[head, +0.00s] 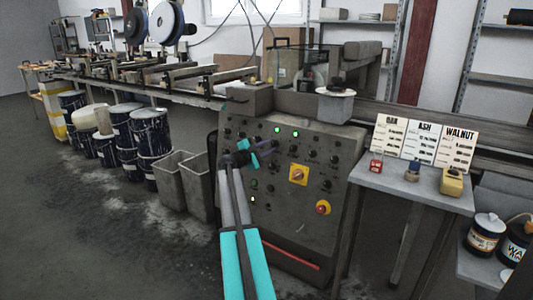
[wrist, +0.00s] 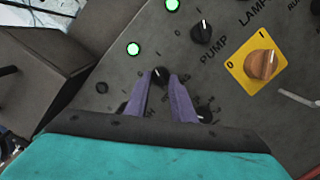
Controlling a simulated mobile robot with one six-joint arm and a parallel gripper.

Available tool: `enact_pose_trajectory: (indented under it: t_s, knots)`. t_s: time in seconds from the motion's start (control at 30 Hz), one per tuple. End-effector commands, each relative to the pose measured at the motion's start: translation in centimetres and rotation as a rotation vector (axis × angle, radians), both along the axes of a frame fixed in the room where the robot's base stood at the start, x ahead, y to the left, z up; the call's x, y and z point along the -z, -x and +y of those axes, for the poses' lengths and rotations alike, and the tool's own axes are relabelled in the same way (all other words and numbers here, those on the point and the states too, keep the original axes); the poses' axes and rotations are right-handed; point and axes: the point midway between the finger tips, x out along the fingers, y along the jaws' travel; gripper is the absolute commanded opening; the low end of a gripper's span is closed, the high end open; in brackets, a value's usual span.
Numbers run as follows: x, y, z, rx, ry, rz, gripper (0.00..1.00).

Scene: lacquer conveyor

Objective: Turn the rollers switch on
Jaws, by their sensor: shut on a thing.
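A grey slanted control panel (head: 285,225) stands in the middle of the head view, with several black rotary knobs and small lamps. My gripper (wrist: 161,80) has its two purple fingers closed around one small black knob (wrist: 160,72), whose pointer mark faces up in the wrist view. The fingers cover most of the label below this knob, so I cannot read which switch it is. In the head view my gripper (head: 266,146) reaches the panel's upper left part and hides the knob.
A knob labelled PUMP (wrist: 202,31) and an orange switch on a yellow plate (wrist: 264,64) sit to the right. A green lamp (wrist: 134,49) glows beside the held knob. A red button (head: 323,208) is lower right. Grey bins (head: 180,183) stand left of the panel.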

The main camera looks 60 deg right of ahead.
Motion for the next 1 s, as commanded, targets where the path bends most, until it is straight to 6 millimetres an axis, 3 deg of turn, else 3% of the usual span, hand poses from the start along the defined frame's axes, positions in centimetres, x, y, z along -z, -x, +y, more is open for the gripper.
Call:
enact_pose_trajectory:
  t_s: [0.03, 0.4, 0.9, 0.93, 1.0]
  knots:
    - [-0.96, 0.08, -1.36, 0.000, 0.018, -0.033, 0.00]
    - [-1.10, 0.04, -1.00, 0.031, 0.018, -0.222, 0.02]
    - [-0.98, -0.05, -0.48, 0.036, 0.016, -0.250, 0.02]
    - [-0.96, -0.05, -0.46, 0.036, 0.016, -0.250, 0.26]
    - [-0.91, -0.06, -0.43, 0.036, 0.015, -0.250, 0.37]
